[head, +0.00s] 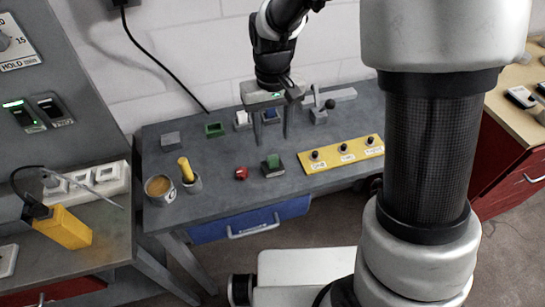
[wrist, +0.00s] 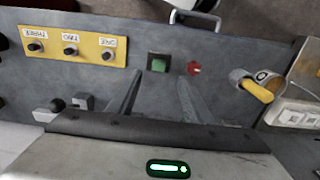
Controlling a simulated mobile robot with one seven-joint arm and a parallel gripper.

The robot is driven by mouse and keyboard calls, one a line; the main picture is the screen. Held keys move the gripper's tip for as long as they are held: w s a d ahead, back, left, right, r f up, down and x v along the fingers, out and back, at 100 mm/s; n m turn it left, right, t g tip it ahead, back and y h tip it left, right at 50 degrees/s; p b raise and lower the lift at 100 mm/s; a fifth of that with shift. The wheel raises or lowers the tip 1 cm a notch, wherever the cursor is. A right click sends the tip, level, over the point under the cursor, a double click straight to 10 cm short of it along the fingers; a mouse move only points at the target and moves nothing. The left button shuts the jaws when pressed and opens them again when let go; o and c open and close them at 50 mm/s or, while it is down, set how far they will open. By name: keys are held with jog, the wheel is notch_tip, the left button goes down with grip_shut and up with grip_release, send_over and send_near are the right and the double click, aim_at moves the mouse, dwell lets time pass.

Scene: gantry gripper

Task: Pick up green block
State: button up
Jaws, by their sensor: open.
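The green block (head: 273,160) sits upright in a dark square holder (head: 273,172) on the grey workbench. In the wrist view the green block (wrist: 158,66) shows beyond the fingertips, roughly centred between them, with the dark holder around it. My gripper (head: 271,137) is open and empty, pointing down above the bench and behind the block in the head view. Its two fingers (wrist: 159,82) are apart in the wrist view, with nothing between them.
A red knob (head: 241,173) stands close left of the block, and a yellow panel with black knobs (head: 342,153) lies to its right. A cup with a yellow handle (head: 190,177) and a round can (head: 160,190) are farther left. Behind are a green-edged holder (head: 214,130) and small switches.

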send_over(273, 157)
jog(key=f, duration=0.5)
jog(key=shift+s+f, duration=0.2)
jog(key=shift+s, duration=0.1)
jog(key=f, duration=0.5)
jog(key=shift+w, duration=0.3)
jog(key=c, duration=1.1)
